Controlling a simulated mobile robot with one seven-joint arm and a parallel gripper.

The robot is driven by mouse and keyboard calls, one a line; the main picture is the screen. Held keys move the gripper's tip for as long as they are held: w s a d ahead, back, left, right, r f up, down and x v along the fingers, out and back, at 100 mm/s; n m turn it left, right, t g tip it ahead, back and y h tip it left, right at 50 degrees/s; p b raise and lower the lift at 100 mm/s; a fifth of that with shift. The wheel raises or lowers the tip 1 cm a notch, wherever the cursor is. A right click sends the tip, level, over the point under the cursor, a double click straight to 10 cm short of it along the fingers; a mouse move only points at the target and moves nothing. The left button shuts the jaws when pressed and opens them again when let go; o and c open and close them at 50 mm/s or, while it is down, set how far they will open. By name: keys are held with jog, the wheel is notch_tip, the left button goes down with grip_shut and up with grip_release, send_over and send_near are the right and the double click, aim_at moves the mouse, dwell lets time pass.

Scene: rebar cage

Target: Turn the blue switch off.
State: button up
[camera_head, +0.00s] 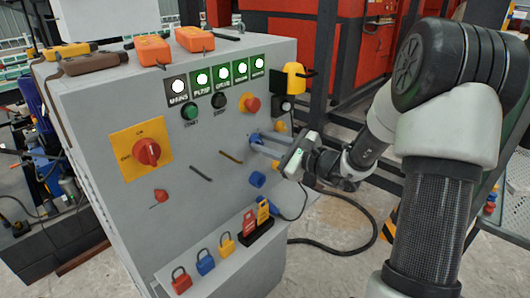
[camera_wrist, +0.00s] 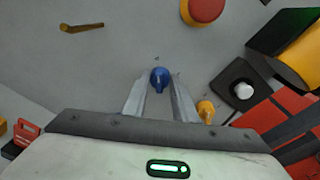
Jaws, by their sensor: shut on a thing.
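The blue switch (camera_wrist: 159,76) is a small round knob with a short lever on the grey panel face. In the wrist view it sits between my two fingertips, with its lever pointing down toward my palm. My gripper (camera_wrist: 159,84) is shut on it, one finger on each side. In the head view my gripper (camera_head: 258,143) reaches the right part of the panel (camera_head: 115,195) from the right. The fingers mostly cover the switch there, so its exact angle is hard to tell.
A yellow switch (camera_wrist: 205,110) is just right of my fingers. A red button (camera_wrist: 205,8) on a yellow base is above. A blue plug (camera_head: 257,179) is below my gripper. A red rotary switch (camera_head: 147,152) and several padlocks (camera_head: 205,262) are farther left.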

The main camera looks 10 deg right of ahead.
jog(key=shift+f+n+b, duration=0.1)
jog(key=shift+n+b, duration=0.5)
jog(key=o, duration=1)
jog(key=shift+o, duration=0.2)
jog(key=shift+s, duration=0.1)
jog(key=p+v, duration=0.2)
jog(key=v, duration=1.5)
jog(key=shift+s, duration=0.2)
jog(key=shift+a, duration=0.1)
